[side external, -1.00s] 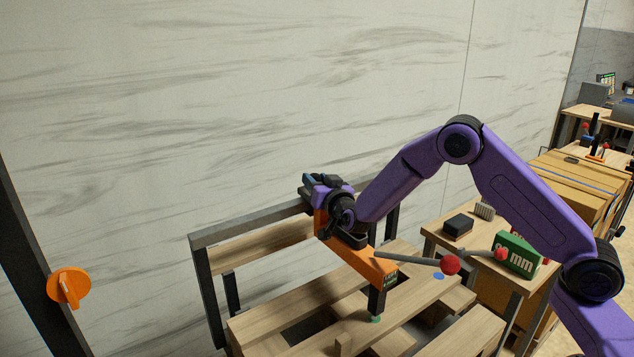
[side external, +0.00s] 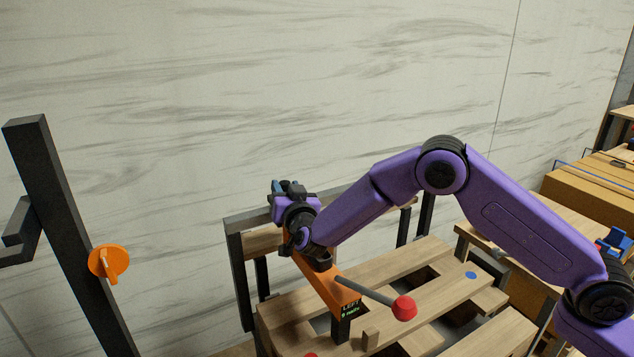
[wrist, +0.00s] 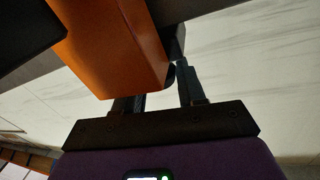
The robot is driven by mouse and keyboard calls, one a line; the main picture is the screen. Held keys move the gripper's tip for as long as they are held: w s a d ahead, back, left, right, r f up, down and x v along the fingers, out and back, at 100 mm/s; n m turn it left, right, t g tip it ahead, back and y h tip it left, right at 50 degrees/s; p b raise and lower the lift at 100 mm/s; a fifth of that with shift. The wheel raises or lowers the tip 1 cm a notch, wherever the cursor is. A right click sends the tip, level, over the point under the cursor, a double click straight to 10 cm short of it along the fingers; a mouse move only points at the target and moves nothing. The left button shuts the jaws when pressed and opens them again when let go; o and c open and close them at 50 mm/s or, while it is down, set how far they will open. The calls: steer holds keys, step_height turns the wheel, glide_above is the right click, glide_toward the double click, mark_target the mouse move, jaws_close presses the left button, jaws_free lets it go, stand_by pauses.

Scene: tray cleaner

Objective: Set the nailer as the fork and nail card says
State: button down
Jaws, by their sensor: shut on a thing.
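The nailer (side external: 325,280) is an orange body with a dark foot, a grey lever ending in a red knob (side external: 404,308), and a small green-lit display (side external: 350,309) too small to read. My gripper (side external: 308,254) is shut at its upper end. In the wrist view the fingers (wrist: 160,88) are beside the orange body (wrist: 112,45), and the exact grip is partly hidden. The foot stands over a front plank of the wooden pallet (side external: 425,300); contact is unclear. A red dot (side external: 311,355) and a blue dot (side external: 470,275) mark the pallet. The card is not visible.
A dark post (side external: 60,210) with an orange dial (side external: 108,262) stands at the left. A bench and cardboard boxes (side external: 590,200) are behind at right. A pale wall is behind.

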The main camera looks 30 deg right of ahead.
steer(key=a, duration=0.7)
steer(key=shift+a, duration=0.35)
steer(key=shift+a+r, duration=0.1)
steer(key=c, duration=0.7)
jaws_free()
steer(key=shift+s, duration=0.1)
steer(key=s+a, duration=0.1)
steer(key=s, duration=0.4)
steer(key=s+a, duration=0.1)
steer(key=s, duration=0.5)
steer(key=s+a, duration=0.1)
steer(key=s, duration=0.5)
